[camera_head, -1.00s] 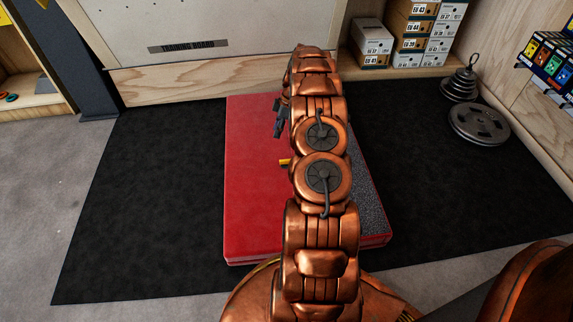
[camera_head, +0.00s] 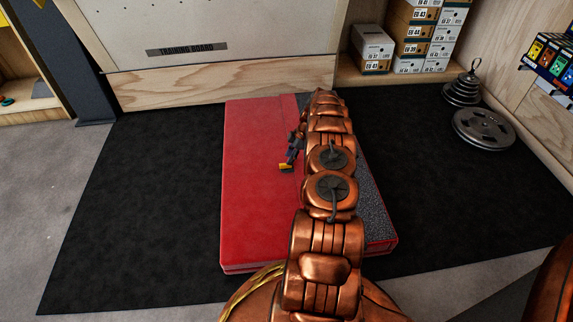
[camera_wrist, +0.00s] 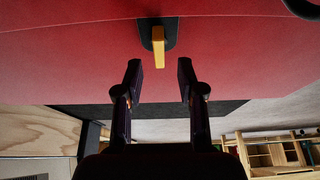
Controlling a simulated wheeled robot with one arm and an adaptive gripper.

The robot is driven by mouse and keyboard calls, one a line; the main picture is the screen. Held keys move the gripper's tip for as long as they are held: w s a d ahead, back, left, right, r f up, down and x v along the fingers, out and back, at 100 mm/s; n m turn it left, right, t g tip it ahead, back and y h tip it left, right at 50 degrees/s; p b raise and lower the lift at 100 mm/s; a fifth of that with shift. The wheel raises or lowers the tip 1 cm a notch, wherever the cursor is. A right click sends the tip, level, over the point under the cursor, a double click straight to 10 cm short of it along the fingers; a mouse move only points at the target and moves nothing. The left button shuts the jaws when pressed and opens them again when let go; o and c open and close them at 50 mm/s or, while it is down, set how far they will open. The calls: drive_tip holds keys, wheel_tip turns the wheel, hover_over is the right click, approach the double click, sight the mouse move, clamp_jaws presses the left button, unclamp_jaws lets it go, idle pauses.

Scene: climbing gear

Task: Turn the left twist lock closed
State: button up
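A twist lock with a yellow handle (camera_head: 285,168) is on the red pad (camera_head: 252,190), left of my arm. In the wrist view its yellow handle (camera_wrist: 158,48) points straight down the picture from a black base (camera_wrist: 147,32) on the red surface. My gripper (camera_wrist: 159,74) is open and empty, with one finger on each side of the handle's line and the fingertips just short of it. In the head view my gripper (camera_head: 293,157) is close to the handle. I see only one twist lock clearly; my arm hides part of the pad.
The pad lies on a black mat (camera_head: 130,190). The training board (camera_head: 200,35) stands behind it. Weight plates (camera_head: 483,128) and stacked shoe boxes (camera_head: 418,30) are at the back right. A dark curved part (camera_wrist: 303,8) shows at the wrist view's top right corner.

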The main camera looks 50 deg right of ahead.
sight(286, 167)
drive_tip(key=shift+b+x, duration=0.55)
drive_tip(key=shift+x, duration=1.4)
